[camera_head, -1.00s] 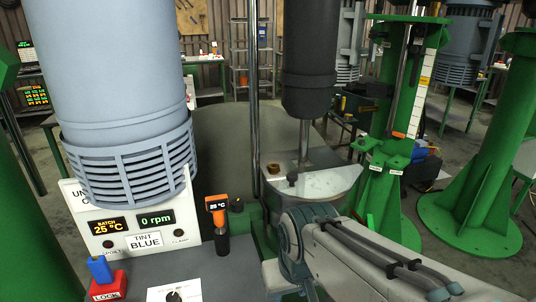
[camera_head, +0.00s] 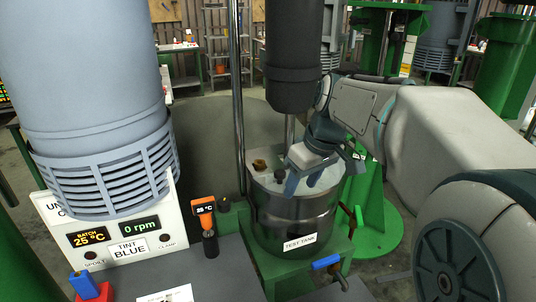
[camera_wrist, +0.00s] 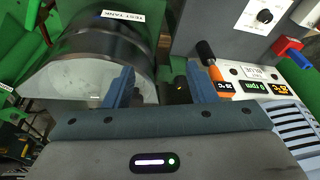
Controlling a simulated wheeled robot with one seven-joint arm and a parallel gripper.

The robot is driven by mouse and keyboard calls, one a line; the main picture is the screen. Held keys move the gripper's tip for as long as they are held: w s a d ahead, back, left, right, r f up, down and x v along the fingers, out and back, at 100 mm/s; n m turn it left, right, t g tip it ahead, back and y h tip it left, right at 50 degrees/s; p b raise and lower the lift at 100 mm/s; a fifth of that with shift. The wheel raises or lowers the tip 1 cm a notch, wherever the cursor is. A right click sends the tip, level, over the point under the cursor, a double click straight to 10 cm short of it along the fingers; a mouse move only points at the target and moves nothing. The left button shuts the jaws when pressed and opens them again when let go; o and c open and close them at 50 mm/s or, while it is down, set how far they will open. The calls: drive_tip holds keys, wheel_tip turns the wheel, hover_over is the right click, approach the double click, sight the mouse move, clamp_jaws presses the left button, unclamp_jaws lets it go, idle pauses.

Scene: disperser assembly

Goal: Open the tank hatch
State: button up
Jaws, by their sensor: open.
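The steel tank (camera_head: 290,222), labelled TEST TANK, stands on a green stand right of the control panel. Its pale hatch lid (camera_head: 328,179) lies flat across the top and also shows in the wrist view (camera_wrist: 75,80). A dark knob (camera_head: 280,178) sticks up at the lid's left side. My gripper (camera_head: 302,184) is over the lid, just right of the knob, its blue fingers pointing down. In the wrist view, my gripper (camera_wrist: 160,70) has its fingers spread. A dark knob-like part (camera_wrist: 181,89) shows between them. I cannot tell whether they touch anything.
A dark cylinder (camera_head: 292,60) with a shaft hangs over the tank, close to my arm. A metal pole (camera_head: 238,110) stands left of the tank. A blue-handled valve (camera_head: 327,262) juts out low in front. An orange thermometer (camera_head: 205,212) stands by the panel (camera_head: 120,235).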

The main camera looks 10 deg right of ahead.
sight(280, 172)
drive_tip(key=w+d+r+n+y+p, duration=0.1)
drive_tip(key=w+d+r+n, duration=0.15)
drive_tip(key=w, duration=0.35)
drive_tip(key=w+d+r+n, duration=0.1)
drive_tip(key=w+r+n, duration=0.2)
drive_tip(key=w+r, duration=0.15)
drive_tip(key=x, duration=0.9)
drive_tip(key=w+p+x, duration=0.1)
drive_tip(key=x, duration=0.4)
drive_tip(key=shift+a, duration=0.4)
